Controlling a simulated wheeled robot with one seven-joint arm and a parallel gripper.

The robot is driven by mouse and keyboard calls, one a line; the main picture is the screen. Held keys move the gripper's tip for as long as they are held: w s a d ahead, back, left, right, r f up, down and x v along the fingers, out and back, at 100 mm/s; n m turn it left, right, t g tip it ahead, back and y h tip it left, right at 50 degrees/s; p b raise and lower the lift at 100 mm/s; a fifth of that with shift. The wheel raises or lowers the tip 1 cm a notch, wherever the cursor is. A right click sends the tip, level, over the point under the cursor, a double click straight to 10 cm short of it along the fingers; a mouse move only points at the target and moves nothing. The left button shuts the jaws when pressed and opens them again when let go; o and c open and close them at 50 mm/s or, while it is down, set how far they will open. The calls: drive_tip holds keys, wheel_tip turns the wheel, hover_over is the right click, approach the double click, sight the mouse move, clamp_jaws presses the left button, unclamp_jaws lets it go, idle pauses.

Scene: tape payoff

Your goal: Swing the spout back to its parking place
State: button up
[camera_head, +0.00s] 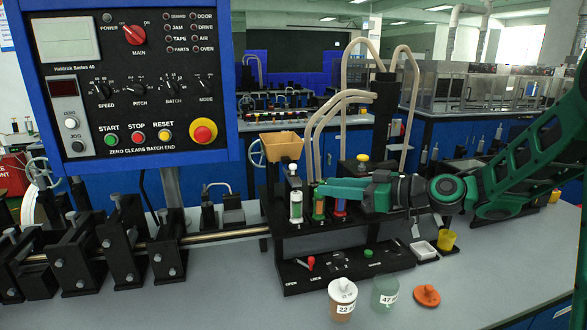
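A black dispensing station (345,240) stands on the bench, with a dark column (386,110) and pale curved tubes (345,98) arching from it. I cannot tell for sure which part is the spout. Three small upright tubes marked 1, 2 and 3 stand at its front: one pale (296,206), one green, one with red and blue (340,209). My gripper (318,190) reaches in from the right, level with their tops, its tip at the green tube. It is seen from the side, so its opening and any contact are unclear. It hides part of the station behind.
A red lever (311,263) and a green button (368,254) sit on the station's base. Jars marked 22 (342,302) and 47 (385,294), an orange lid (427,296), a white tray (424,250) and a yellow cup (446,241) stand nearby. The front right bench is clear.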

sight(293, 165)
drive_tip(key=w+a+r, duration=0.1)
drive_tip(key=w+a, duration=0.1)
drive_tip(key=a, duration=0.1)
drive_tip(key=w+a+r+y, duration=0.1)
drive_tip(key=w+a, duration=0.1)
drive_tip(key=a, duration=0.2)
drive_tip(key=w+a+r+y, duration=0.1)
drive_tip(key=w+a, duration=0.1)
drive_tip(key=a, duration=0.1)
drive_tip(key=shift+w+a+t, duration=0.3)
drive_tip(key=shift+w+t, duration=0.05)
drive_tip(key=shift+t, duration=0.05)
drive_tip(key=shift+d, duration=0.1)
clamp_jaws()
